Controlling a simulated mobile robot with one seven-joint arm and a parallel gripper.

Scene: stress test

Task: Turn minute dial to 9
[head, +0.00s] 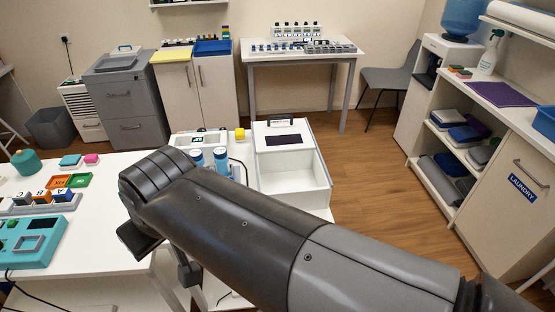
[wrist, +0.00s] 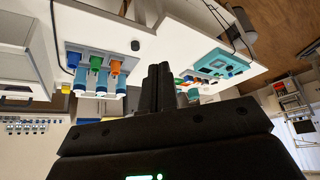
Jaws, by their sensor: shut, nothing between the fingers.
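I cannot make out a dial marked with minutes in either view. A small dark round knob (wrist: 135,45) shows on a white surface in the wrist view, without readable marks. A teal device (head: 35,243) with a dark display lies on the left table in the head view; it also shows in the wrist view (wrist: 222,64). My gripper (wrist: 159,68) has its two dark fingers together, with nothing between them, and appears apart from the devices. In the head view my arm hides part of the middle.
A white box with a dark window (head: 291,177) stands beyond my arm, next to a device with a small display and blue-capped tubes (head: 221,158). Coloured blocks (head: 66,181) sit on the left table. A shelf unit (head: 459,150) stands right; wooden floor between is clear.

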